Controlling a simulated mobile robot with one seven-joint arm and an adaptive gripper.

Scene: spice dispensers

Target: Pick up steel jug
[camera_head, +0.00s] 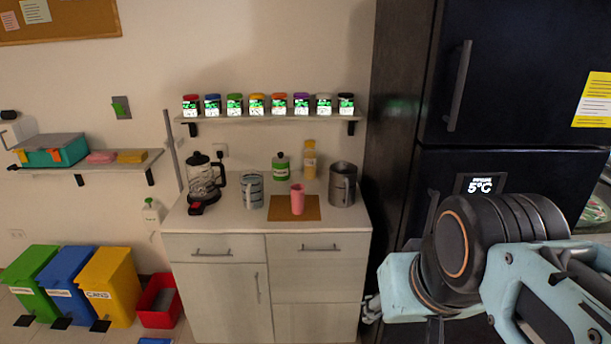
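The steel jug (342,186) stands upright at the right end of the white cabinet's countertop, close to the dark fridge. It is a grey metal cylinder, and its handle shows on the front side facing me. My arm fills the lower right of the view. What shows of my gripper (371,309) is a small part at the arm's left end, low in front of the cabinet's right edge and well apart from the jug. Its fingers are too small and hidden to tell whether they are open.
A spice shelf (268,118) hangs above. The fridge (412,110) borders the right.

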